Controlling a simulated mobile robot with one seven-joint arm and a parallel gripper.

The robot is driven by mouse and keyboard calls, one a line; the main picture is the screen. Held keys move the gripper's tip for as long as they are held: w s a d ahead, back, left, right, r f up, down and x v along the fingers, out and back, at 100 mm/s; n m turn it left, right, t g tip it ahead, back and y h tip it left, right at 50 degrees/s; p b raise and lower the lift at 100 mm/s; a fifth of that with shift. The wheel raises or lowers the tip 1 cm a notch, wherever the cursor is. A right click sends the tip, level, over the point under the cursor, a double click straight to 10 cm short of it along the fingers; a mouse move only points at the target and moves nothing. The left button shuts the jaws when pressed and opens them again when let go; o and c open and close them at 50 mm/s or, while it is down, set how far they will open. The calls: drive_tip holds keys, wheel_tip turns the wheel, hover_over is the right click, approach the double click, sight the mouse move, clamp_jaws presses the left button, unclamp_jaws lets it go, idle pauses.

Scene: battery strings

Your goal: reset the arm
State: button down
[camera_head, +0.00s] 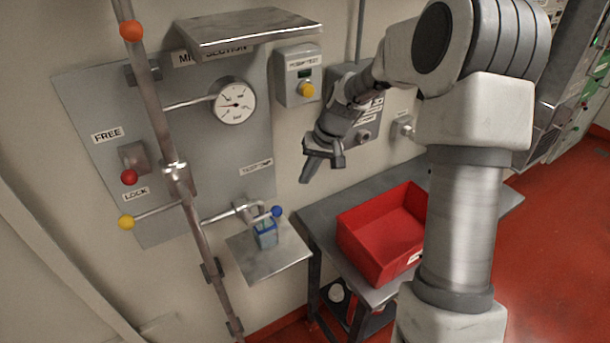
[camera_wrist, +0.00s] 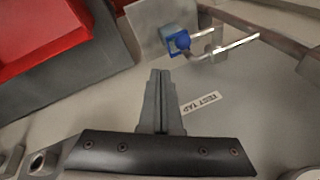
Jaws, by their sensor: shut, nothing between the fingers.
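My gripper (camera_head: 322,158) hangs in the air in front of the wall, to the right of the grey panel and above the grey table. Its fingers point down in the head view. In the wrist view the two fingers of my gripper (camera_wrist: 160,78) are together with nothing between them. My arm is bent, with its upper links at the right of the head view.
A red bin (camera_head: 376,262) stands on the grey table (camera_head: 325,215) below. A small shelf (camera_head: 262,285) holds a blue cup (camera_head: 266,236) under the test tap (camera_head: 240,208). A pipe with coloured knobs, a gauge (camera_head: 235,102) and a yellow-button box (camera_head: 299,75) are nearby.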

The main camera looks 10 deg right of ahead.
drive_tip(key=s+a+r+n+t+h+b, duration=0.1)
drive_tip(key=s+r+h+b, duration=0.2)
drive_tip(key=s+r, duration=0.9)
drive_tip(key=s+t+b, duration=0.2)
drive_tip(key=s, duration=1.5)
drive_tip(key=shift+s+d+f, duration=0.15)
drive_tip(key=shift+d+f, duration=0.1)
drive_tip(key=shift+f, duration=0.15)
